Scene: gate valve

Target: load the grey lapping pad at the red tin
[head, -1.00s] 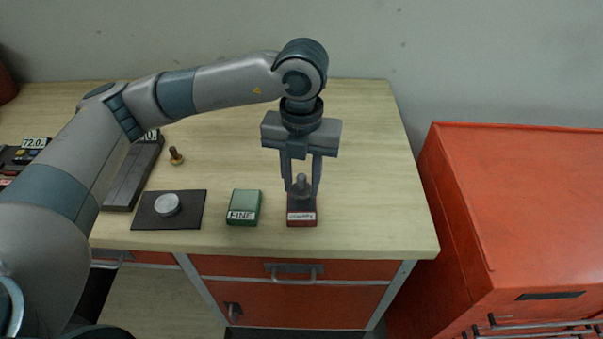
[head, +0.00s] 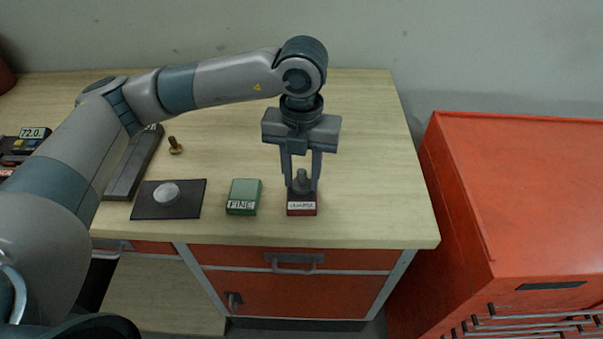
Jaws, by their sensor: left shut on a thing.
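The red tin (head: 301,210) stands near the front edge of the bench, with a white label that seems to read COARSE. My left gripper (head: 302,184) points down over it, shut on the knob of the grey lapping pad (head: 302,187). The pad is at the tin's top; whether it touches the tin or hangs just above it, I cannot tell. A green tin (head: 244,196) labelled FINE stands to the left, apart from the gripper. My right gripper is out of view.
A dark plate (head: 145,206) with a pale round piece (head: 167,194) lies left of the green tin. Behind it are a brass fitting (head: 175,146) and a long grey bar (head: 131,170). The bench (head: 372,180) is clear on the right. A red cabinet (head: 525,195) stands beyond.

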